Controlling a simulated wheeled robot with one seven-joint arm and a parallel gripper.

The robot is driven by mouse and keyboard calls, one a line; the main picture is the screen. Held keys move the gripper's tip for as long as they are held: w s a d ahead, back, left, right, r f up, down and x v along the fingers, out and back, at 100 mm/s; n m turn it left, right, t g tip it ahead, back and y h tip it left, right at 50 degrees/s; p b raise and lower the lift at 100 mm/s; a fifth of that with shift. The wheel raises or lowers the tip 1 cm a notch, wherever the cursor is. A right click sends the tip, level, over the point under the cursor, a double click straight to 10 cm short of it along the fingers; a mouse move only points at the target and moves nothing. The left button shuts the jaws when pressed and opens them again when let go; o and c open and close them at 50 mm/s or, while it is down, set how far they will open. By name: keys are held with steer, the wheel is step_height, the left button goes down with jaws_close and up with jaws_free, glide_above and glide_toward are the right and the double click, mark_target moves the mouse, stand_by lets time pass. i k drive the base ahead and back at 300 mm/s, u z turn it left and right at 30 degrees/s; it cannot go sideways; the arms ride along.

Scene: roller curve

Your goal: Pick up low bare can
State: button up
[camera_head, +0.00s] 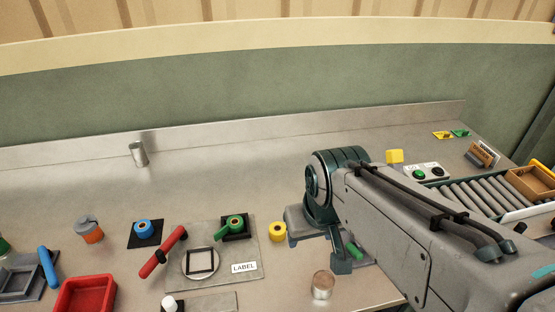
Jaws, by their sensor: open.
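A short, bare metal can (322,285) with a pale round top stands upright near the front edge of the bench, right of centre. A second bare silver can (138,154) stands at the back left by the metal upstand; it looks narrower and taller. My gripper (342,258) hangs over the bench just behind and above the short can, pointing down. It is open, and no object shows in it. A dark finger is visible; the rest is partly hidden by my arm. The gripper appears apart from the short can.
A red tray (86,295) is front left. A roller conveyor (480,197) is right. The back middle is clear.

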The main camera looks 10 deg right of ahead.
mark_target(324, 282)
steer(key=k, duration=0.5)
steer(key=z, duration=2.05)
steer(key=k, duration=0.8)
steer(key=u, duration=0.8)
steer(key=i, duration=0.5)
steer(key=u, duration=0.05)
